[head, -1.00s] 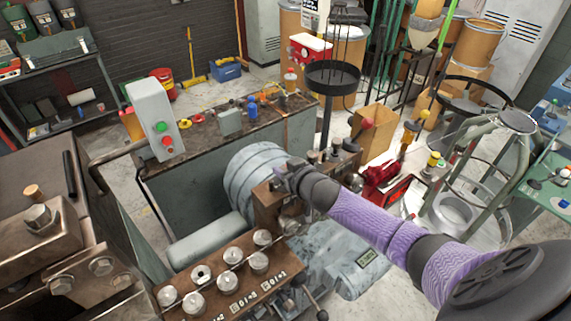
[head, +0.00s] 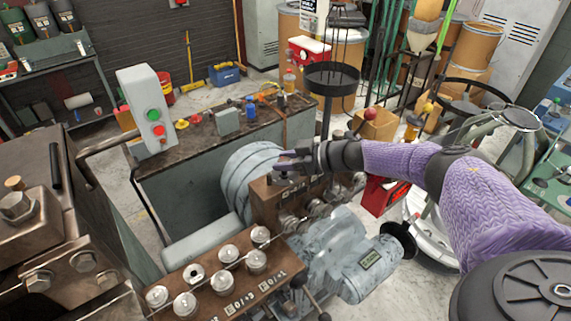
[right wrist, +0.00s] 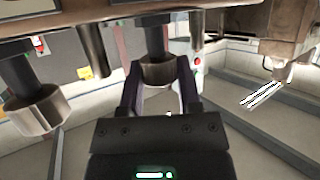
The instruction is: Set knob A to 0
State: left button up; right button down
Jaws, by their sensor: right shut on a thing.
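My right gripper (head: 283,163) is over the top of the brown block (head: 262,205) beside the grey ribbed drum. In the right wrist view its two fingers stand on either side of a round metal knob (right wrist: 158,72) on a dark shaft, and the gripper (right wrist: 160,90) is shut on it. In the head view the gripper mostly hides this knob. I cannot read a letter or a scale on it, so its setting is unclear. My left gripper is not in view.
Several silver rollers (head: 220,283) stand on a labelled brown panel in front. A blue-grey motor (head: 340,255) is below the arm. A control box with green and red buttons (head: 145,110) stands at left.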

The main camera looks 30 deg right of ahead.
jog(key=shift+y, duration=0.3)
jog(key=shift+c, duration=1.4)
grip_release()
jog(key=v, duration=1)
jog(key=shift+w, duration=0.1)
